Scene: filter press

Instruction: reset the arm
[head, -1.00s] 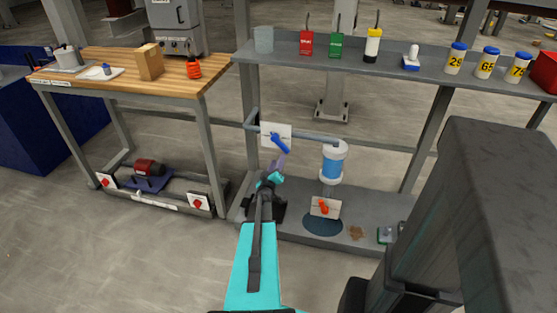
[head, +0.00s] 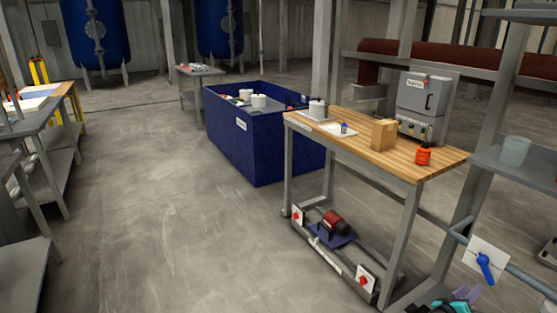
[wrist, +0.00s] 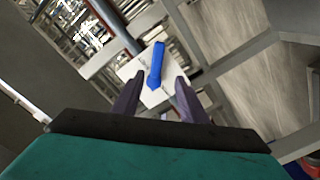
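My gripper (wrist: 158,80) shows two purple-grey fingers set apart with a gap between them, and it holds nothing. In the head view only part of my gripper (head: 465,295) shows, at the bottom right edge; the rest of my arm is out of the picture. A blue lever handle (wrist: 156,64) on a white plate (wrist: 142,68) lies beyond the fingertips, seen through the gap. In the head view the blue handle (head: 485,267) is just above and right of my gripper. I cannot tell the exact distance between them.
A grey shelf rack (head: 520,160) with pipework stands at the right, close to my gripper. A wooden-topped bench (head: 440,160) holds a cardboard box (head: 384,133) and an orange-red bottle (head: 423,154). A dark blue bin (head: 250,150) stands behind. The floor (head: 160,210) at centre left is clear.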

